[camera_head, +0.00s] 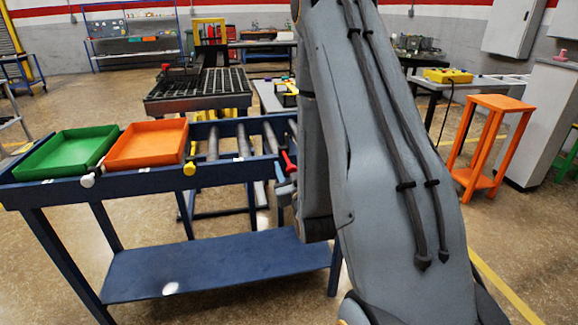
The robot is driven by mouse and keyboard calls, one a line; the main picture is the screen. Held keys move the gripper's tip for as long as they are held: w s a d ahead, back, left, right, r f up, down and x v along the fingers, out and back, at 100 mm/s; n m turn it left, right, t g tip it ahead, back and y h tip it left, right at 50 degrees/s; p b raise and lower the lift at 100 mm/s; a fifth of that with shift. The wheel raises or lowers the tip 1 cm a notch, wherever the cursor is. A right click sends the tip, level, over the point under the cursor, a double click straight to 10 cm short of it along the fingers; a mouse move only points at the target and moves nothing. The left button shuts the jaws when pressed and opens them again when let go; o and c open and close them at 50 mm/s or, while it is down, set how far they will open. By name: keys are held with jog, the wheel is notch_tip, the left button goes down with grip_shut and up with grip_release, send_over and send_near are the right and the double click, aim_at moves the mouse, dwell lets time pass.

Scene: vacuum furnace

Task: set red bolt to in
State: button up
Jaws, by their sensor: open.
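The red bolt (288,162) sticks out at the right end of the blue table's front rail. It is small here, and the arm covers the area just right of it. My gripper (283,184) shows only in part, as grey-blue fingers at the left edge of my arm, just below the red bolt. It is open and looks empty. I cannot tell whether it touches the bolt. A yellow bolt (190,168) and a white bolt (87,181) stick out along the same rail further left.
The blue table (130,178) carries a green tray (68,152), an orange tray (146,144) and metal rollers (244,140). A dark grated bed (198,85) stands behind. An orange stand (488,148) is at right. The floor at front left is clear.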

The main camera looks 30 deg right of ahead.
jog(key=shift+w+d, duration=0.15)
jog(key=shift+w, duration=0.25)
